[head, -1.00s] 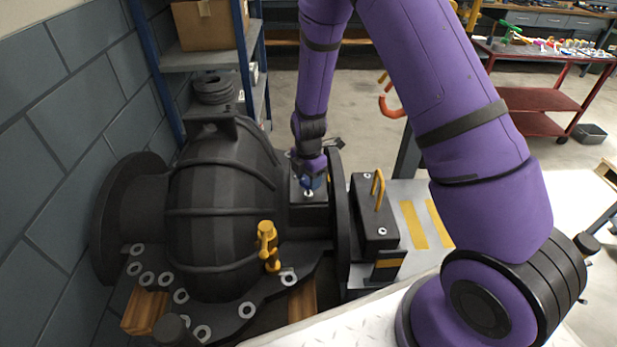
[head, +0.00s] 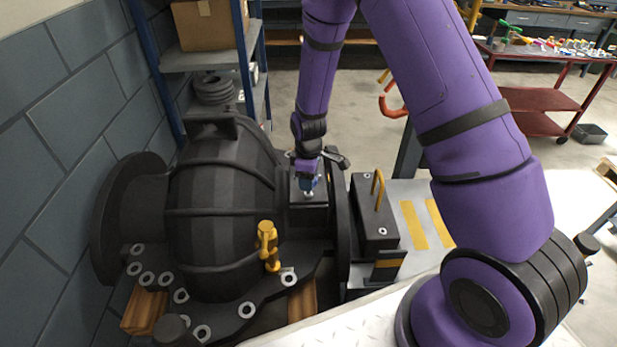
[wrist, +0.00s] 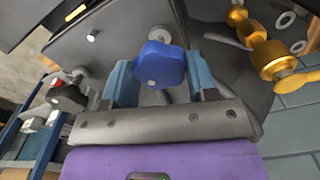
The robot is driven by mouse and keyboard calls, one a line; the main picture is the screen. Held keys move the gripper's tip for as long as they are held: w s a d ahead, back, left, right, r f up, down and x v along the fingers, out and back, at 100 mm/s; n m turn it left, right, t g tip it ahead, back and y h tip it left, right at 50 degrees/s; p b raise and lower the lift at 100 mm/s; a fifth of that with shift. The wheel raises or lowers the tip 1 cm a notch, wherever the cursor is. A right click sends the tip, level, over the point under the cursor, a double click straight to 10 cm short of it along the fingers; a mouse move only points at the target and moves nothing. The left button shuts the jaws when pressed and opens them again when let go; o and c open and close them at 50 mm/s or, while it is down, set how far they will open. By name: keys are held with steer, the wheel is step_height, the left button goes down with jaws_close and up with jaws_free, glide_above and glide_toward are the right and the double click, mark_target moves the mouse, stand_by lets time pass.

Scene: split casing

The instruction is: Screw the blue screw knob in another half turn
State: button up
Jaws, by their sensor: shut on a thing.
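The blue screw knob (wrist: 158,66) sits between my two blue-grey fingers in the wrist view, with a metal shank above it in the picture, against the dark casing. My gripper (wrist: 162,75) is shut on the knob, one finger on each side. In the head view my gripper (head: 308,184) points down over a dark block on the casing (head: 225,200), right of its rounded body. There the knob is mostly hidden by the fingers. A small bright piece of metal shows just below them.
A yellow fitting (head: 267,245) stands on the front flange among several washers. A dark block with a yellow handle (head: 378,190) is to the right of the casing. A shelf (head: 205,58) and brick wall are at left. A red cart (head: 540,98) stands at the back right.

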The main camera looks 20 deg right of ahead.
steer(key=m, duration=2.3)
steer(key=shift+m, duration=0.3)
stand_by(0.3)
steer(key=o, duration=0.9)
steer(key=shift+r, duration=0.1)
step_height(320, 180, up, 11)
steer(key=shift+f, duration=0.15)
